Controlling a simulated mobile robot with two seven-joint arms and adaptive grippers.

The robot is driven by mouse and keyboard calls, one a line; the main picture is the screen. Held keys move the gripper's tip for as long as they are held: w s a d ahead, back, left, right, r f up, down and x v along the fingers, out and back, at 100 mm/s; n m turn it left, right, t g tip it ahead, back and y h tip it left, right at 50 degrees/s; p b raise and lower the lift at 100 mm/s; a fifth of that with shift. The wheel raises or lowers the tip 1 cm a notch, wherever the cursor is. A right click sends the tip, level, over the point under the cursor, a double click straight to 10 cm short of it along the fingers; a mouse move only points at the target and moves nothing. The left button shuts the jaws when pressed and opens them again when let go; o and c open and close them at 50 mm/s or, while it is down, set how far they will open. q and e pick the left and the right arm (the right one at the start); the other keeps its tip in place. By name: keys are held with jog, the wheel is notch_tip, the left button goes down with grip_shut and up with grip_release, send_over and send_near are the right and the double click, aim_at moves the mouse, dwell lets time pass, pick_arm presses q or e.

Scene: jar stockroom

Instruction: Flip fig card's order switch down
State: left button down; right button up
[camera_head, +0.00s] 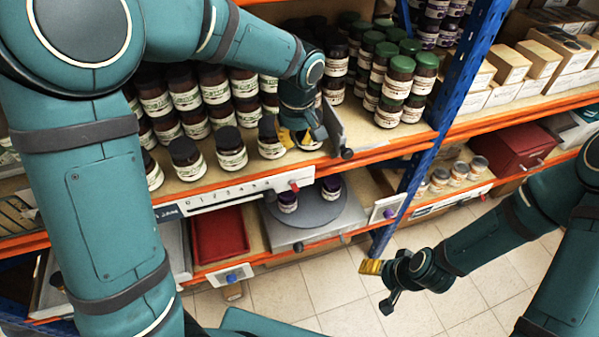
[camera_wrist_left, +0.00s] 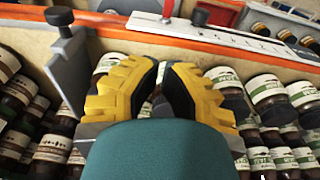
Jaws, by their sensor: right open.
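A white card strip with printed digits and a red switch (camera_head: 294,186) is on the orange shelf edge below the jars. It also shows at the top of the left wrist view, with its red part (camera_wrist_left: 167,9). Other cards carry a blue switch (camera_head: 232,277) and a purple switch (camera_head: 389,213). I cannot read which card is fig. My left gripper (camera_head: 300,137) is above the jar shelf, behind the strip and apart from it. My right gripper (camera_head: 378,283) is open and empty over the floor.
Dark jars (camera_head: 230,150) crowd the upper shelf around my left gripper, beside a grey upright plate (camera_head: 336,130). Below are a red tray (camera_head: 219,236) and a round grey turntable (camera_head: 308,208) with two jars. A blue post (camera_head: 450,115) divides the racks. Floor (camera_head: 330,293) is clear.

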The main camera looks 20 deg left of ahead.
aim_at(296, 173)
pick_arm(q)
jog(key=shift+f, duration=0.1)
notch_tip(296, 173, down, 12)
jog(key=b, duration=0.8)
jog(key=shift+w+f, duration=0.1)
jog(key=shift+s+d+f+b, duration=0.2)
jog(key=shift+s+f+b, duration=0.1)
jog(key=shift+f+b, duration=0.35)
